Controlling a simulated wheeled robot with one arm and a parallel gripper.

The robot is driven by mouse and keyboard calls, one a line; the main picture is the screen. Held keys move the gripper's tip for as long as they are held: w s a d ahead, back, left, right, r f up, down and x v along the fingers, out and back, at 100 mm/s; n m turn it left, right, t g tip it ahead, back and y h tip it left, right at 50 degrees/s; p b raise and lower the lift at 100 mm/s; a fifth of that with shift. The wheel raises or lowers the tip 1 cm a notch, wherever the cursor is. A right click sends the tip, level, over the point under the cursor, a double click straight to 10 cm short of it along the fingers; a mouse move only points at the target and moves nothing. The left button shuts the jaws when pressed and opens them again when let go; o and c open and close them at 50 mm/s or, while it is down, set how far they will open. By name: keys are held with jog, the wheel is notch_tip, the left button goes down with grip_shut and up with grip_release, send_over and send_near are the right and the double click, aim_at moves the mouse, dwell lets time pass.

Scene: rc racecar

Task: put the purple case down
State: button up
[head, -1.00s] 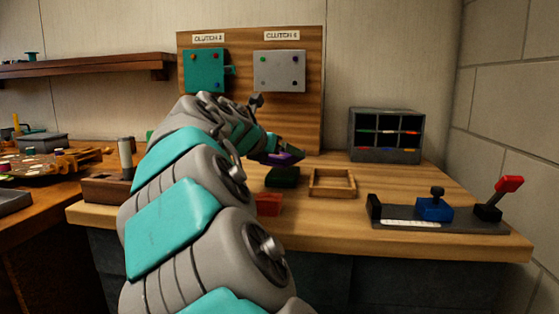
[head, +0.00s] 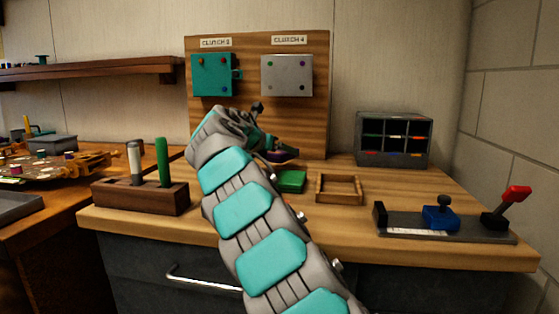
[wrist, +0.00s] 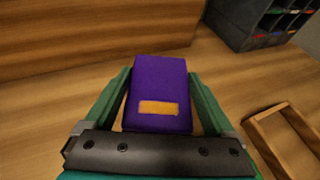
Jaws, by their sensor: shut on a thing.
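The purple case (wrist: 158,85) with an orange label is held between the two green fingers of my gripper (wrist: 160,80) in the wrist view. It lies lengthwise between the fingers over bare wooden table top.
A dark compartment rack (head: 393,161) stands at the right. A wooden tool holder (head: 140,200) stands at left.

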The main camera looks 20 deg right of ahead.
jog(key=shift+f, duration=1.7)
jog(key=shift+f, duration=0.1)
jog(key=o, duration=1.1)
jog(key=shift+o, duration=0.2)
